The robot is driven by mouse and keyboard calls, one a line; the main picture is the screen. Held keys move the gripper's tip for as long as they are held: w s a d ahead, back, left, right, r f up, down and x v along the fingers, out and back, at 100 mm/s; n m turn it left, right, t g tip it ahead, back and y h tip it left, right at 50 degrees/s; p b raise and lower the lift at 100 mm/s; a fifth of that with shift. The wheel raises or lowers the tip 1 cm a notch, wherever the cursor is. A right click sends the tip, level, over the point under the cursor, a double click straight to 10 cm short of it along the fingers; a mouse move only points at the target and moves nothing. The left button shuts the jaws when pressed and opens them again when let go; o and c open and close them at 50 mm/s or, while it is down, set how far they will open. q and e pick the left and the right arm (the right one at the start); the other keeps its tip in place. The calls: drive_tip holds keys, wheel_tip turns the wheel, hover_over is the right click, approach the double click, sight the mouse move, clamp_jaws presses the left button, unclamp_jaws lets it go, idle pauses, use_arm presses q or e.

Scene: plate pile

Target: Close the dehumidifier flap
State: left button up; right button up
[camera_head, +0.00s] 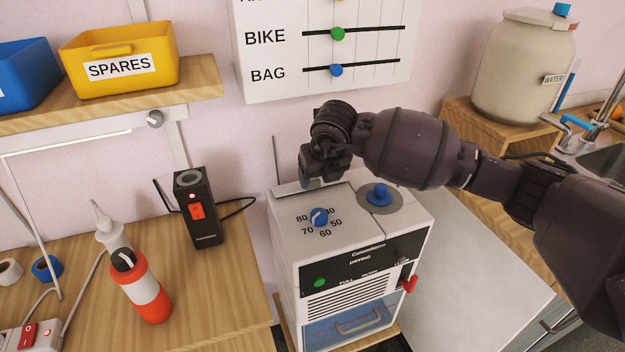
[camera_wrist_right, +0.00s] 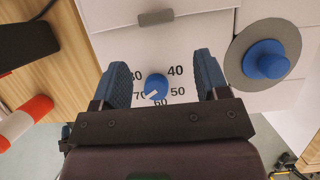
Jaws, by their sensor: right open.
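The white dehumidifier (camera_head: 340,260) stands in the middle of the head view, with a blue dial (camera_head: 319,216) and a blue knob (camera_head: 379,194) on top. A pale strip (camera_head: 292,188) lies along its rear top edge; I cannot tell surely whether this is the flap or how far it is open. My right gripper (camera_head: 313,181) is above the rear of the top, behind the dial. In the right wrist view its fingers (camera_wrist_right: 162,76) are apart and empty, with the dial (camera_wrist_right: 156,86) showing between them. A white panel with a grey tab (camera_wrist_right: 155,17) lies beyond. My left gripper is not in view.
A black device (camera_head: 198,210) with a red switch and an orange-white bottle (camera_head: 142,288) stand on the wooden bench at left. A wall board (camera_head: 325,85) hangs behind the dehumidifier. A red lever (camera_head: 409,284) sticks out at its front right. A pale surface (camera_head: 480,260) at right is clear.

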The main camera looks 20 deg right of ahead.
sight(313, 180)
drive_tip(key=w, duration=0.3)
drive_tip(key=shift+a+f, duration=0.1)
drive_tip(key=x, duration=0.1)
drive_tip(key=b+x, duration=0.1)
drive_tip(key=x, duration=0.1)
drive_tip(key=shift+s+f, duration=0.1)
drive_tip(key=shift+f, duration=0.25)
drive_tip(key=shift+w+f, duration=0.25)
drive_tip(key=shift+f, duration=0.25)
